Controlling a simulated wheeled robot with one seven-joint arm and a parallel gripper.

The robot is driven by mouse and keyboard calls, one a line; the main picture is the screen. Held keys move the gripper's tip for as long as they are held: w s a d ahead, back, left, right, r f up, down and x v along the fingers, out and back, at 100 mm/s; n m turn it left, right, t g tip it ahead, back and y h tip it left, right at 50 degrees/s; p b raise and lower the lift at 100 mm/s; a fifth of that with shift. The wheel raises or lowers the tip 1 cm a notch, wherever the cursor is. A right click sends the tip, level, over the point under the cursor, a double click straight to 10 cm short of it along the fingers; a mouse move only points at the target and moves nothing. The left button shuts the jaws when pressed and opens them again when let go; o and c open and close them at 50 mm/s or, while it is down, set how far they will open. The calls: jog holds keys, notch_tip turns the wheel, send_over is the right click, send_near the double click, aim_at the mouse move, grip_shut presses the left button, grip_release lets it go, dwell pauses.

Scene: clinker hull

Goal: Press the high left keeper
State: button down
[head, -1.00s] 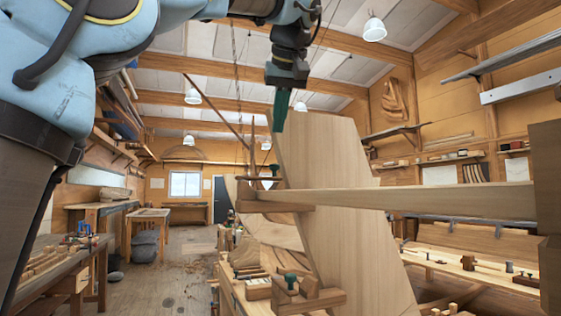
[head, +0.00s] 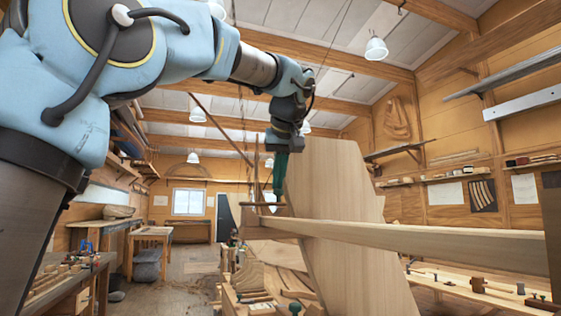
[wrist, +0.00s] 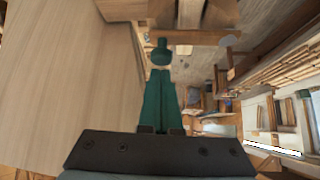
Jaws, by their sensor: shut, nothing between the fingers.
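In the wrist view a green knob (wrist: 160,52), which looks like the high left keeper, stands just beyond my fingertips beside a wooden crosspiece (wrist: 195,37). My gripper (wrist: 160,76) has its green fingers together and empty, pointing at the knob. Whether the tips touch it I cannot tell. In the head view my gripper (head: 279,194) points down beside the left edge of the tall pale wooden board (head: 335,200), over a thin brown bar (head: 262,204). The knob is mostly hidden behind the fingers there. A lower green knob (head: 294,308) shows at the bottom.
A long pale plank (head: 410,238) runs from below my gripper to the right, across the tall board. A workbench (head: 65,275) stands at the left. Shelves (head: 450,178) line the right wall. Open floor (head: 185,270) lies left of the hull.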

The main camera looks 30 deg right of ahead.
jog(key=shift+w+d+f, duration=0.1)
jog(key=shift+w+f, duration=0.25)
jog(key=shift+f, duration=0.1)
jog(key=shift+s+m+h+b, duration=0.3)
jog(key=shift+s+m+h, duration=0.15)
jog(key=shift+m, duration=0.15)
jog(key=shift+s+m+g+h+b, duration=0.4)
jog(key=shift+s+m+h+b, duration=0.1)
jog(key=shift+m, duration=0.2)
jog(key=s+a+m+g+h, duration=0.1)
jog(key=m, duration=0.1)
jog(key=s+a+m+g+h+b, duration=0.1)
jog(key=s+m, duration=0.1)
jog(key=m, duration=0.1)
jog(key=s+a+m+g+h, duration=0.1)
jog(key=m+g, duration=0.1)
jog(key=m, duration=0.1)
jog(key=shift+s+a+h+b, duration=0.2)
jog(key=shift+h+b, duration=0.15)
jog(key=shift+s+a+m+g+b, duration=0.25)
jog(key=shift+a+m+g, duration=0.35)
jog(key=shift+a+m, duration=0.2)
jog(key=shift+s+a+m+g+b, duration=0.25)
jog(key=shift+a+m+g, duration=0.35)
jog(key=shift+a+m, duration=0.2)
jog(key=shift+s+a+m+g+b, duration=0.25)
jog(key=shift+a+m+g, duration=0.35)
jog(key=shift+a+m, duration=0.2)
jog(key=shift+r, duration=0.15)
